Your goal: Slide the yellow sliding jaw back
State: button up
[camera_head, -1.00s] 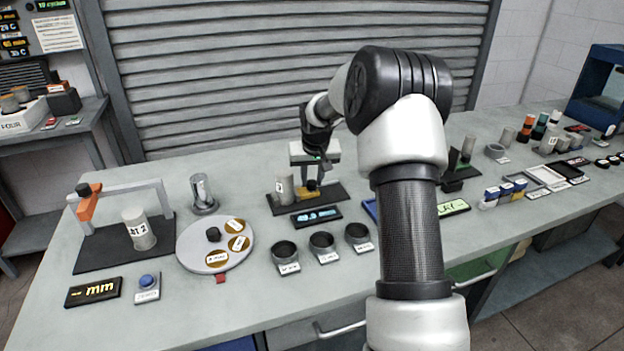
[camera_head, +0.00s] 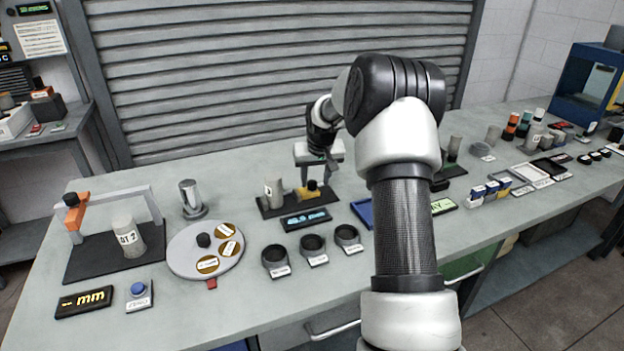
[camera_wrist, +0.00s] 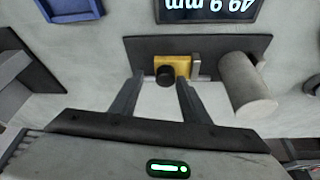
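The yellow sliding jaw (camera_head: 302,193) with a black knob on top sits on a black base plate (camera_head: 272,209). It also shows in the wrist view (camera_wrist: 183,65), next to a grey upright plate (camera_wrist: 196,67). A grey cylinder (camera_head: 273,194) stands on the same plate, left of the jaw in the head view and right of it in the wrist view (camera_wrist: 245,85). My gripper (camera_wrist: 158,82) is open, its two fingers spread with the black knob (camera_wrist: 166,75) near their tips. I cannot tell whether the knob is between the fingers or just beyond them. Nothing is held.
A display (camera_head: 305,219) in front of the plate reads about 49.9 mm. Three dark ring cups (camera_head: 312,244) and a round turntable (camera_head: 190,262) stand nearby. A blue tray (camera_head: 362,213) lies to the right. A shutter wall closes off the back.

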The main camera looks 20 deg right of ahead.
jog(key=shift+a, duration=0.15)
jog(key=shift+s+r, duration=0.15)
jog(key=shift+r, duration=0.35)
jog(key=p+v, duration=0.2)
jog(key=v, duration=1.4)
jog(key=shift+s+r+p, duration=0.15)
jog(key=shift+p, duration=0.2)
jog(key=s+a+r, duration=0.4)
jog(key=s+a, duration=0.1)
jog(key=s, duration=0.2)
jog(key=s+a+r, duration=0.4)
jog(key=s, duration=0.3)
jog(key=s+a+f+n+t+y+p, duration=0.1)
jog(key=s+a, duration=0.3)
jog(key=s, duration=0.6)
jog(key=s+a+n, duration=0.1)
jog(key=s+a, duration=0.2)
jog(key=s, duration=0.8)
notch_tip(320, 180, up, 15)
jog(key=p, duration=1.5)
jog(key=shift+w+a+p, duration=0.15)
jog(key=shift+w+p, duration=0.15)
jog(key=shift+w, duration=0.1)
